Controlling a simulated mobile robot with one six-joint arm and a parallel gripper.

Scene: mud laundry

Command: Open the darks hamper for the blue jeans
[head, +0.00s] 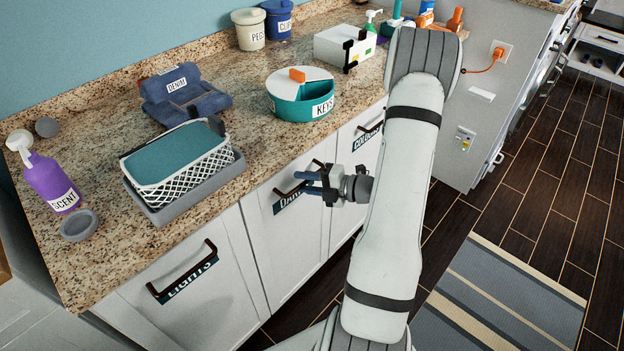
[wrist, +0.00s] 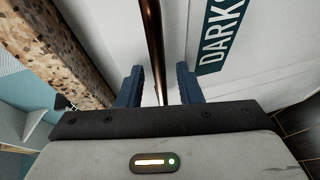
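The darks hamper (head: 287,245) is a white front under the granite counter, with a dark bar handle (head: 284,192) and a teal label partly hidden behind my gripper. It looks closed. My gripper (head: 309,183) is right at this handle. In the wrist view, its two blue fingers (wrist: 159,78) are apart, with the bronze handle bar (wrist: 153,38) running between them. I see no clear contact. The teal DARKS label (wrist: 219,40) is to the right of the bar. Folded blue jeans (head: 205,103) with a DENIM tag lie on the counter.
The lights hamper (head: 215,300) is left of the darks one, the colours hamper (head: 362,160) right. On the counter are a white basket (head: 185,178), a teal KEYS tub (head: 300,103) and a purple SCENT bottle (head: 50,182). A striped rug (head: 500,300) lies on the dark floor.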

